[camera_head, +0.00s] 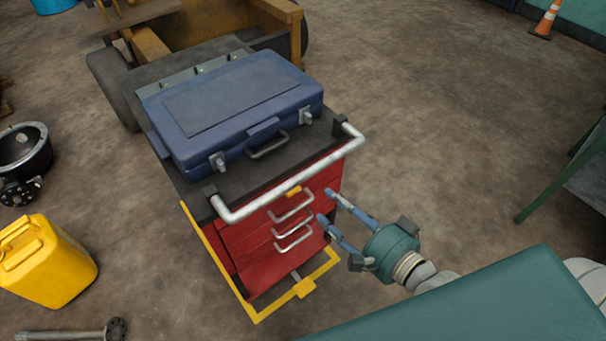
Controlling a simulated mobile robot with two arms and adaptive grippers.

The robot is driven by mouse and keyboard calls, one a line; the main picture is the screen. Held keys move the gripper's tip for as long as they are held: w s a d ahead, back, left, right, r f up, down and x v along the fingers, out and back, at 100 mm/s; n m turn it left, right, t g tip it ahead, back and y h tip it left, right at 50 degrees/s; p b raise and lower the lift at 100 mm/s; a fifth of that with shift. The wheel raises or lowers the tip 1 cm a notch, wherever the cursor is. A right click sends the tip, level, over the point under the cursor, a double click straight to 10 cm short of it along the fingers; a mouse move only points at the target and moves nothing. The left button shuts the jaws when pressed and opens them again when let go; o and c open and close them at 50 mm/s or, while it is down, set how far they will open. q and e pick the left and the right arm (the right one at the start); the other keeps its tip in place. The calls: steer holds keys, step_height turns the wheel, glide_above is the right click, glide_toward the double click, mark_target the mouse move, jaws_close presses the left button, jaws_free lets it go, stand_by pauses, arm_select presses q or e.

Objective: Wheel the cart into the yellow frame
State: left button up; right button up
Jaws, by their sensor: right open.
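The cart is a red drawer cabinet (275,252) with a dark top and a silver push handle (295,180) along its near edge. A blue case (240,105) lies shut on its top. My left gripper is not in view.
The stripped forklift (150,48) with a dark wheel (112,87) stands close behind the cart. A yellow canister (48,262) and a black drum-like part (25,150) are at left. A green table (565,170) stands right. Floor right of the cart is clear.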

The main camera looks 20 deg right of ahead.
mark_target(304, 178)
steer(key=w+a, duration=0.1)
steer(key=w, duration=0.2)
steer(key=w+a+p, duration=0.1)
steer(key=w, duration=0.2)
steer(key=w+a+p, duration=0.1)
steer(key=w+a, duration=0.1)
steer(key=w, duration=0.1)
steer(key=shift+r, duration=0.4)
steer(key=shift+w+a+f, duration=0.15)
steer(key=shift+w+a, duration=0.05)
steer(key=shift+w, duration=0.25)
jaws_close()
